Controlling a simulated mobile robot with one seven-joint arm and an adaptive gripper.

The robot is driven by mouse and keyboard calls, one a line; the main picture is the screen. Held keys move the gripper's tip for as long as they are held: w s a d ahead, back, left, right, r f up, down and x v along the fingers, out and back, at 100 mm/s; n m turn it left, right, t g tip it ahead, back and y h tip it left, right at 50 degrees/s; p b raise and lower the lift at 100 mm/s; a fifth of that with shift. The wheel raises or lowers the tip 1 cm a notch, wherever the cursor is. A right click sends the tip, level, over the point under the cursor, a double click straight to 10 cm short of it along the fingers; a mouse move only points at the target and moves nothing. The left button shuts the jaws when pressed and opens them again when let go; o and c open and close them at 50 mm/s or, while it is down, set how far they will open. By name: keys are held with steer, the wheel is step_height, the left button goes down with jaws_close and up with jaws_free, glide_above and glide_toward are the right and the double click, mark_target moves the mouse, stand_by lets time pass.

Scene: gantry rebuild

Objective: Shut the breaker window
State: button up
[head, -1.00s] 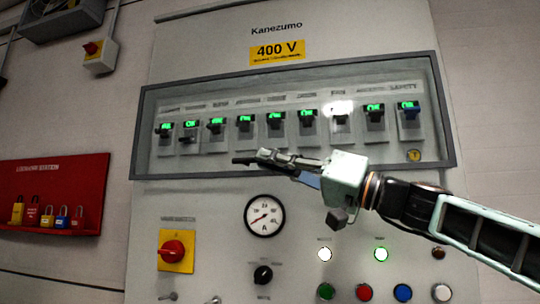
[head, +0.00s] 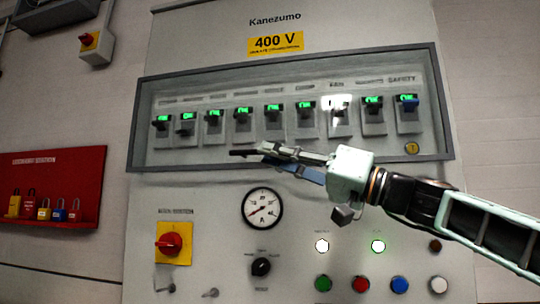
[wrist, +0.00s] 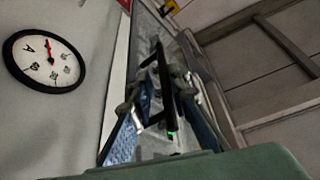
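The breaker window (head: 290,162) is a wide grey-framed clear pane over a row of breakers on the cabinet. In the head view its frame looks flat along the cabinet face; I cannot tell whether a small gap is left. The breakers (head: 242,125) show through it with green lit tags. In the wrist view my gripper (wrist: 158,55) points along the cabinet face; contact with the frame cannot be made out.
Below the window are a round gauge (head: 262,208), a red rotary switch (head: 170,243) on yellow, a black knob (head: 261,267) and several coloured buttons (head: 360,285). A red padlock board (head: 55,170) hangs at left. The cabinet face (head: 205,190) left of the gauge is clear.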

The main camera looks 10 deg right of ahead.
steer(key=v, duration=1.1)
